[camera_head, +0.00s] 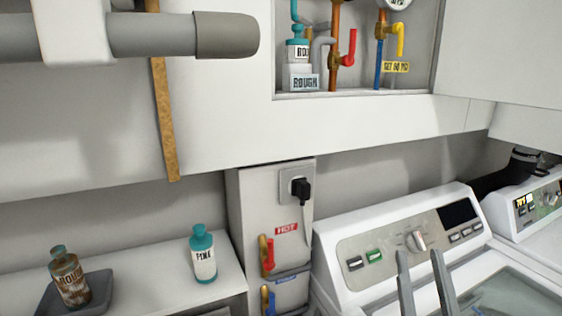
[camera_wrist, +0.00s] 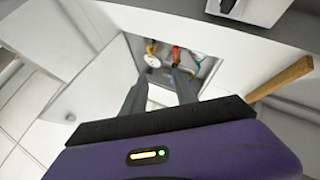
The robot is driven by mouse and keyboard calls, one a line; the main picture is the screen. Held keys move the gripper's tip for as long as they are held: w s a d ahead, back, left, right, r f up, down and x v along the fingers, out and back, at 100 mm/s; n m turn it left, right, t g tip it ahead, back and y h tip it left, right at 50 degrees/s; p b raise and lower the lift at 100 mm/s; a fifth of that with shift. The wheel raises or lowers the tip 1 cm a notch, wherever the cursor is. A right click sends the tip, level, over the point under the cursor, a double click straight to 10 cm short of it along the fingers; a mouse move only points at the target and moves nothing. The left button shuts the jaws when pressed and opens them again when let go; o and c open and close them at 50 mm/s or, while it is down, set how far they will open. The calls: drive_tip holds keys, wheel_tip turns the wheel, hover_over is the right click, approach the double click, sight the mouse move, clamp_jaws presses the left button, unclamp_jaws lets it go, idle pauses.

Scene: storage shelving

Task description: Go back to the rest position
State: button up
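My gripper (camera_head: 419,256) shows at the lower right of the head view as two grey fingers. They stand apart with nothing between them, in front of the white washing machine (camera_head: 338,224). In the wrist view the two dark fingers of my gripper (camera_wrist: 160,75) are also spread and empty. They point towards a wall recess with pipes and valves (camera_wrist: 190,62). The rest of my arm behind the fingers is not visible in the head view.
A rust-stained bottle (camera_head: 70,280) sits in a dark tray (camera_head: 100,291) at lower left. A teal-capped "PINE" bottle (camera_head: 203,262) stands on the white ledge (camera_head: 150,287). Another teal-topped bottle (camera_head: 298,52) is in the recess. A wooden strip (camera_head: 164,115) hangs at left.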

drive_tip(key=s+f+g, duration=0.3)
drive_tip(key=s+f, duration=0.4)
drive_tip(key=s, duration=0.3)
drive_tip(key=s+f+g+y, duration=0.1)
drive_tip(key=s+f+g, duration=0.3)
drive_tip(key=s+f, duration=0.4)
drive_tip(key=s+f+m+g, duration=0.1)
drive_tip(key=s+f+g, duration=0.2)
drive_tip(key=s+f, duration=0.5)
drive_tip(key=s, duration=0.6)
drive_tip(key=shift+s+f+g, duration=0.15)
drive_tip(key=shift+s+g, duration=0.1)
drive_tip(key=shift+g, duration=0.05)
